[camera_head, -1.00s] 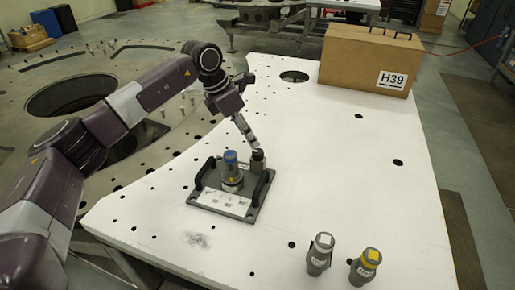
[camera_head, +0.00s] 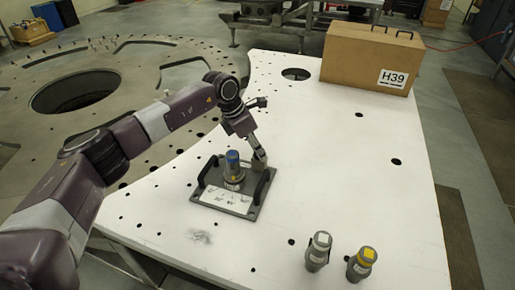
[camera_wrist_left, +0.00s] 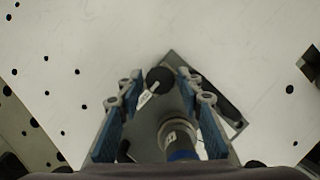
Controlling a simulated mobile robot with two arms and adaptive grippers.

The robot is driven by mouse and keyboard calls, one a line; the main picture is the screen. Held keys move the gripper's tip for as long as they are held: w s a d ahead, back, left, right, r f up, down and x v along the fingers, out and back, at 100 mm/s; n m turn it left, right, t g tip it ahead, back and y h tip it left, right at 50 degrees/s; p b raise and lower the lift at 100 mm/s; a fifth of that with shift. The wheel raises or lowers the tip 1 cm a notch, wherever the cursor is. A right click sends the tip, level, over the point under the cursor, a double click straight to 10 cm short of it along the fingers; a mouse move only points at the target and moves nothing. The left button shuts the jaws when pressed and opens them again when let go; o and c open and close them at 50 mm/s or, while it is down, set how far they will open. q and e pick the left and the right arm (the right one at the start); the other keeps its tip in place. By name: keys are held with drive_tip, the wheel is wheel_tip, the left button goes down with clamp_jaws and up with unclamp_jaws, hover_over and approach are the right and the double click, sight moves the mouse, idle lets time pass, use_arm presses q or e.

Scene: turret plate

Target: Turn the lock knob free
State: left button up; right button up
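The lock knob (camera_wrist_left: 159,79) shows in the left wrist view as a round black top with a pale lever or tag beside it. It stands on the grey turret plate (camera_head: 242,211), which has two black handles. My left gripper (camera_head: 259,160) is low over the plate's right back corner in the head view and mostly hides the knob there. In the left wrist view its two blue-padded fingers (camera_wrist_left: 159,98) are apart, with the knob between them near the tips. I cannot tell whether they touch it. A blue-topped grey cylinder (camera_head: 233,168) stands on the plate. My right gripper is not in view.
Two more grey cylinders, one white-topped (camera_head: 319,250) and one yellow-topped (camera_head: 362,263), stand at the front right of the white table (camera_head: 340,170). A cardboard box (camera_head: 350,62) marked H39 stands at the back. The table's middle right is clear.

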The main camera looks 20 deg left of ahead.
use_arm(q)
drive_tip(key=c, duration=0.7)
